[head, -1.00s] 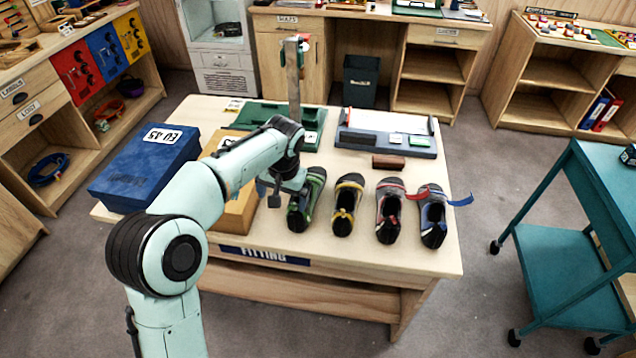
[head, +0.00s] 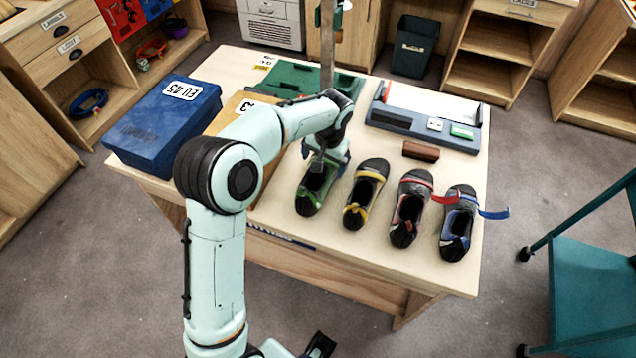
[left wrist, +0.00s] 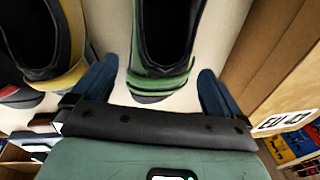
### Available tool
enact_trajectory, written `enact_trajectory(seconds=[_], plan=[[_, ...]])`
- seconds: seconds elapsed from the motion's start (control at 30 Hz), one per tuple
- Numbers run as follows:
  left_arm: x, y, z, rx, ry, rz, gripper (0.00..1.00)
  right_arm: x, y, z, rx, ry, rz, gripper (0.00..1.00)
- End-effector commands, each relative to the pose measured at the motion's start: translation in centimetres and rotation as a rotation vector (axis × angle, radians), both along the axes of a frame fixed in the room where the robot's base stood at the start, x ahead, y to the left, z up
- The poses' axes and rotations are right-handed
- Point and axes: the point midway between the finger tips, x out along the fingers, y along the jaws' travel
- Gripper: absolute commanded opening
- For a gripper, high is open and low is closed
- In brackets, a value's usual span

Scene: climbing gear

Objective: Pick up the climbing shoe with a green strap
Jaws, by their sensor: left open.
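The climbing shoe with a green strap (head: 309,200) stands leftmost in a row of shoes on the wooden table (head: 350,257). My left gripper (head: 322,158) is over its far end, pointing down. In the left wrist view, the green-strapped shoe (left wrist: 165,82) lies between the two blue fingers of my open left gripper (left wrist: 155,88), with a gap on each side. Beside it stand similar shoes with a yellow strap (head: 362,195), a red strap (head: 407,212) and a blue strap (head: 457,228).
A blue shoebox (head: 150,140) and a brown box (head: 228,117) stand to the left. A green tray (head: 290,75), a blue-grey measuring board (head: 400,121) and a brown block (head: 421,151) lie behind the shoes. A teal cart (head: 590,290) stands at right.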

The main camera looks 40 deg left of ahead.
Motion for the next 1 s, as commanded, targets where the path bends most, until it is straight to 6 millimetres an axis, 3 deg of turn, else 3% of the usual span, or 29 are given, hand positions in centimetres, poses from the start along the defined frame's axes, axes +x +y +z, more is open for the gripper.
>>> enact_trajectory(seconds=[0.4,0.67,0.7,0.83,1.0], plan=[[0.3,0.8,-5.1,-0.001,0.001,-0.001,1.00,-0.1,0.0,-0.3,0.000,0.001,0.000,0.00],[0.4,0.8,-5.4,-0.001,0.000,-0.001,1.00,-0.1,0.0,-0.3,0.000,0.001,0.000,0.00],[0.4,0.8,-5.4,-0.001,0.000,-0.001,0.97,-0.1,0.0,-0.3,0.000,0.001,0.000,0.00],[0.4,0.8,-5.4,-0.001,0.000,0.000,0.54,-0.1,0.0,-0.3,0.000,0.000,0.000,0.00],[0.4,0.8,-5.3,-0.001,-0.002,0.000,0.53,-0.1,0.0,-0.3,0.000,0.001,0.000,0.00]])
